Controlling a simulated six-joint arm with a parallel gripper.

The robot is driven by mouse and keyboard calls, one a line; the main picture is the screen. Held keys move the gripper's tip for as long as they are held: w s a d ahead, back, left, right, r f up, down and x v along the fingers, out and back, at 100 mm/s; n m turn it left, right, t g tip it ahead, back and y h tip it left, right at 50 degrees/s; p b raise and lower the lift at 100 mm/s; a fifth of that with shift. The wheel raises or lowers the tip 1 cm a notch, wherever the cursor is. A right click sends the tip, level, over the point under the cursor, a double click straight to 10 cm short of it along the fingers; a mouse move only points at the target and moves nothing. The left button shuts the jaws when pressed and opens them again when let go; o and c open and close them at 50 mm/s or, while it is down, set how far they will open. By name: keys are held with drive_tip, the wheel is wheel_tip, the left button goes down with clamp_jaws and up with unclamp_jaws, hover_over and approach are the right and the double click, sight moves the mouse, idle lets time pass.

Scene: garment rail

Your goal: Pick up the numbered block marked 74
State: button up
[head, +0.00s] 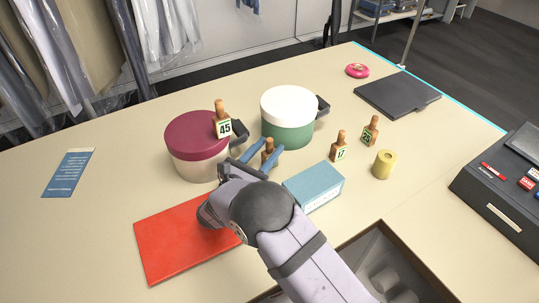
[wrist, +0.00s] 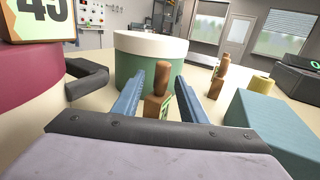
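My gripper (head: 271,146) has two blue fingers, spread open, low over the table between the two pots. A wooden block with a rounded knob (head: 268,148) stands upright between the fingers; it also shows in the wrist view (wrist: 157,104). The fingers do not look closed on it. Only a sliver of its green-edged label shows, so its number cannot be read. Other numbered blocks are marked 45 (head: 223,125), on the maroon pot's lid, 17 (head: 339,150), and what looks like 25 or 29 (head: 371,132). No number 74 is readable.
A maroon-lidded pot (head: 195,150) stands left of the gripper and a white-lidded green pot (head: 289,120) behind it. A teal box (head: 314,187) is close on the right, a red book (head: 180,245) front left. A yellow cylinder (head: 384,164) stands farther right.

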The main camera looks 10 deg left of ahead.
drive_tip(key=p+x, duration=0.2)
drive_tip(key=x, duration=0.2)
drive_tip(key=shift+d+r, duration=0.1)
drive_tip(key=shift+r, duration=0.1)
drive_tip(key=shift+w+d+f, duration=0.1)
drive_tip(key=shift+w, duration=0.35)
clamp_jaws()
